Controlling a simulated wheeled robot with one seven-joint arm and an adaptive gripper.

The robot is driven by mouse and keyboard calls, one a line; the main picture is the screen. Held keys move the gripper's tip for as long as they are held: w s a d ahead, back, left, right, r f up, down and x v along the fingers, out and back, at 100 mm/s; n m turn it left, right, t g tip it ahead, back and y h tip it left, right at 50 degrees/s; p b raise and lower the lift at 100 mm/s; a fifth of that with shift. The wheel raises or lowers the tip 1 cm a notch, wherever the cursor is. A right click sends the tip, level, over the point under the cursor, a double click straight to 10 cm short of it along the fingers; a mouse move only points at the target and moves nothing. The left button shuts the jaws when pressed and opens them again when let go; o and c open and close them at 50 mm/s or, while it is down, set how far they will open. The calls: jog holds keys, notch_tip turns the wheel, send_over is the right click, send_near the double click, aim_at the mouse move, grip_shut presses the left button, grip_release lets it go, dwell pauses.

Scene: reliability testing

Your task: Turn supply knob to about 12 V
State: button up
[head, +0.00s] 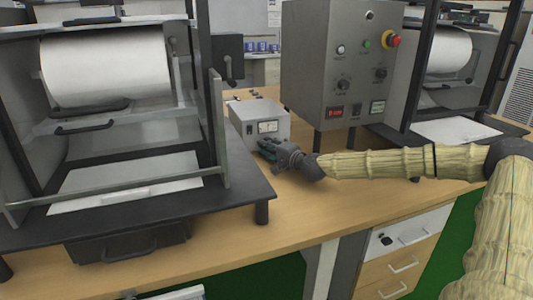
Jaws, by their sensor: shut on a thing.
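The power supply (245,113) is a small light-grey box on the wooden bench, left of the tall control cabinet. Its front has a white meter (267,127); the reading is too small to tell. My gripper (264,147) is at the lower front of the supply, coming in from the right. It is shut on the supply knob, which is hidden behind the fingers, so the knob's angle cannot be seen.
A drum tester (105,65) on a black base stands close at the left. The grey control cabinet (318,60) with a red stop button (392,40) stands behind my gripper. A second drum tester (450,50) is at the right. The front bench top is clear.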

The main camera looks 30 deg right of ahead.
dwell(0.5)
jog(key=o, duration=0.8)
jog(key=shift+w, duration=0.1)
jog(key=shift+c, duration=0.2)
jog(key=shift+s+d+r, duration=0.1)
jog(key=shift+s+d, duration=0.1)
jog(key=shift+s, duration=0.9)
jog(key=shift+s+d+r, duration=0.1)
jog(key=shift+s+d, duration=0.05)
jog(key=shift+s, duration=0.9)
jog(key=shift+s+d+r, duration=0.1)
jog(key=shift+s, duration=1.05)
jog(key=shift+s+d, duration=0.1)
jog(key=shift+s, duration=1.55)
jog(key=shift+s+d+r, duration=0.1)
jog(key=shift+s+d, duration=0.05)
jog(key=shift+s, duration=0.9)
